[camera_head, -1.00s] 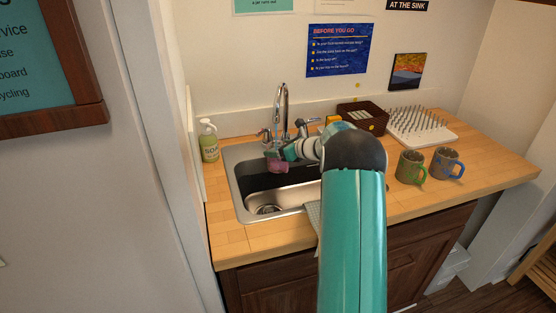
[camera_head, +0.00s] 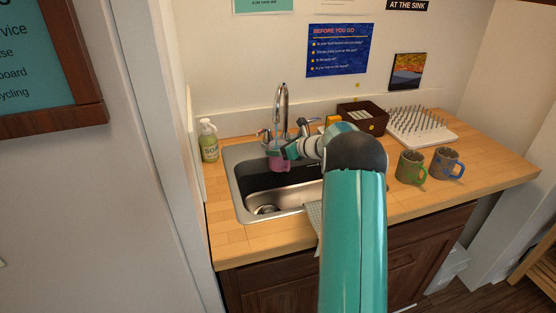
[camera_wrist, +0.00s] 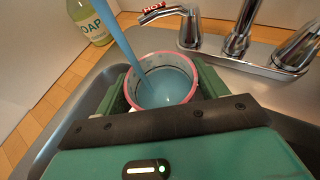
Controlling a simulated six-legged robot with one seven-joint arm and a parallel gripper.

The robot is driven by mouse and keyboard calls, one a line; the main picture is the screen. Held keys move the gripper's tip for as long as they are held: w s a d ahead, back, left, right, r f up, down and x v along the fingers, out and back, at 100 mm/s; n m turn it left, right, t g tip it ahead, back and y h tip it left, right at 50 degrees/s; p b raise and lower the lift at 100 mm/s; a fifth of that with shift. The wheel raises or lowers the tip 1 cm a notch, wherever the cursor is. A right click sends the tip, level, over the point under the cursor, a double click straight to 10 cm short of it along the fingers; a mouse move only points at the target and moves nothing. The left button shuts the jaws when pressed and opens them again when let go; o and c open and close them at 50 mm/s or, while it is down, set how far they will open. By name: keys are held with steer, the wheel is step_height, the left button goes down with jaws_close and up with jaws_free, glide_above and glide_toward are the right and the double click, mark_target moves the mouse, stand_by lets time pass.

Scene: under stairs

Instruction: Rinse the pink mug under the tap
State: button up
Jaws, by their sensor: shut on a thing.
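The pink mug (camera_head: 279,163) is upright over the sink (camera_head: 240,190), under the spout of the tap (camera_head: 283,100). In the wrist view the mug's pink rim (camera_wrist: 138,107) stands between the jaws of my gripper (camera_wrist: 160,95), which is shut on it. A blue stream of water (camera_wrist: 125,55) runs down into the mug, and bluish water shows inside it. My gripper also shows in the head view (camera_head: 285,152); the arm hides part of the sink's right side. The tap's handle marked HOT (camera_wrist: 160,12) is beside the mug.
A soap bottle (camera_head: 209,141) stands left of the sink.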

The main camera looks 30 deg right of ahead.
steer(key=shift+s+a+r, duration=0.1)
steer(key=shift+a+r, duration=0.05)
steer(key=shift+a, duration=0.2)
steer(key=shift+a, duration=0.1)
steer(key=shift+d, duration=0.45)
steer(key=shift+d, duration=0.15)
steer(key=s+d, duration=0.2)
steer(key=s, duration=0.5)
steer(key=shift+d, duration=0.35)
stand_by(0.9)
steer(key=shift+s, duration=0.1)
stand_by(1.1)
